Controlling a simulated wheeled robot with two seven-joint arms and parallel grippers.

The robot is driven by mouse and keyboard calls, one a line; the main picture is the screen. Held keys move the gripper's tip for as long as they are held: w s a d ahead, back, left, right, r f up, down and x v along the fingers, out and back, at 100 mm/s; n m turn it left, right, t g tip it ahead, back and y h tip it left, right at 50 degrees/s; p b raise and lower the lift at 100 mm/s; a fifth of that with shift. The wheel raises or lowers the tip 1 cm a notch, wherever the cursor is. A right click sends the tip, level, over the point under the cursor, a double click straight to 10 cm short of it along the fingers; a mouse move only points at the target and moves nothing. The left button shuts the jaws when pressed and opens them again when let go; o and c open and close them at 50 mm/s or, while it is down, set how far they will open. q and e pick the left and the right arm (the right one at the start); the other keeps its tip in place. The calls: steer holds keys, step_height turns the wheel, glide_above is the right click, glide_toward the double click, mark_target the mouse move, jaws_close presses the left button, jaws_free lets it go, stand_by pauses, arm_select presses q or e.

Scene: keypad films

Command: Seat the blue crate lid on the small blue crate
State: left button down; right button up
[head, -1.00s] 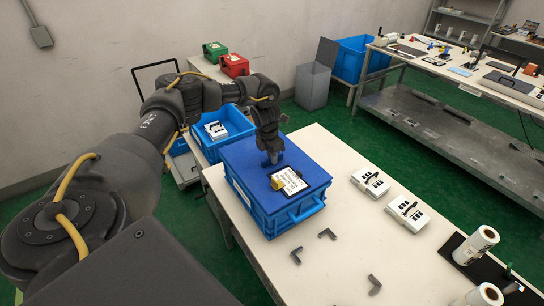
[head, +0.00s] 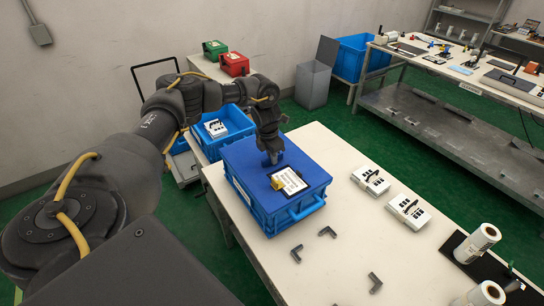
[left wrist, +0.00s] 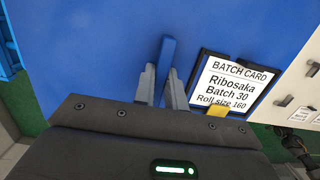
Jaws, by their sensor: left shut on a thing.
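My left gripper (head: 271,158) points down over the lid. Its fingers (left wrist: 163,85) are shut on the lid's upright blue grip (left wrist: 168,55).
Two white keypad-like units (head: 371,180) (head: 408,211) lie on the table (head: 340,230) to the right. Several grey corner brackets (head: 327,232) lie in front of the crate. White rolls (head: 477,243) stand at the right. Another blue crate (head: 235,122) stands behind.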

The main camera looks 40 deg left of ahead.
mark_target(269, 158)
arm_select(q)
steer(key=c, duration=1.4)
jaws_free()
steer(key=shift+o, duration=0.2)
steer(key=r, duration=0.3)
steer(key=r+b, duration=0.1)
steer(key=r, duration=0.2)
steer(key=s+r, duration=0.1)
steer(key=r, duration=0.2)
steer(key=shift+a+r+b, duration=0.15)
steer(key=shift+b, duration=0.25)
steer(key=shift+s+r, duration=0.15)
steer(key=shift+r, duration=0.6)
